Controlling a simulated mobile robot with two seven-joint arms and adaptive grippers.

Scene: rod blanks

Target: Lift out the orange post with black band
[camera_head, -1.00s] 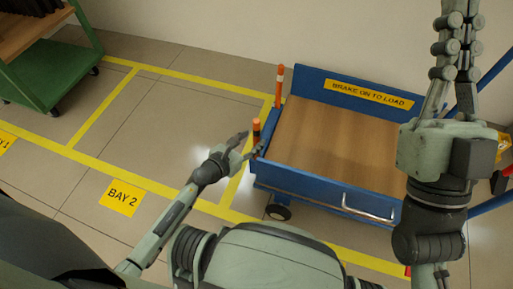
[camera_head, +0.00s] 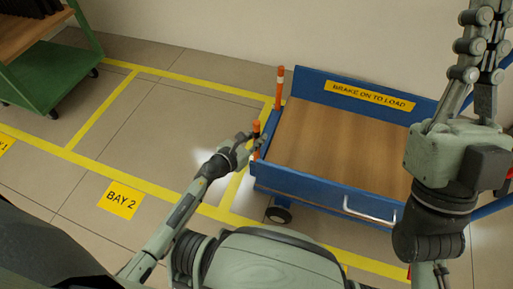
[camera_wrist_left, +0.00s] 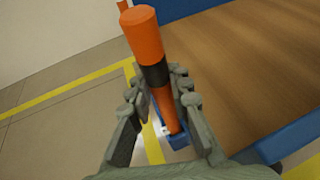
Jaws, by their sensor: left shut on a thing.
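The orange post with a black band (camera_head: 256,127) stands at the near left corner of the blue cart. In the left wrist view the post (camera_wrist_left: 144,37) rises between my fingers, its black band (camera_wrist_left: 157,74) just above them. Its lower end is at a small blue socket (camera_wrist_left: 178,142); I cannot tell how deep it sits. My left gripper (camera_head: 249,142) is shut on the post, which also shows between its fingers in the wrist view (camera_wrist_left: 158,101). My right gripper (camera_head: 492,42) is raised at the upper right, away from the post; its finger gap is unclear.
The blue cart (camera_head: 300,182) has a bare wooden deck and a yellow label (camera_head: 370,95) on its back wall. Another orange post with a pale band (camera_head: 279,88) stands at the far left corner. A green cart (camera_head: 62,72) stands at far left. Floor between is clear.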

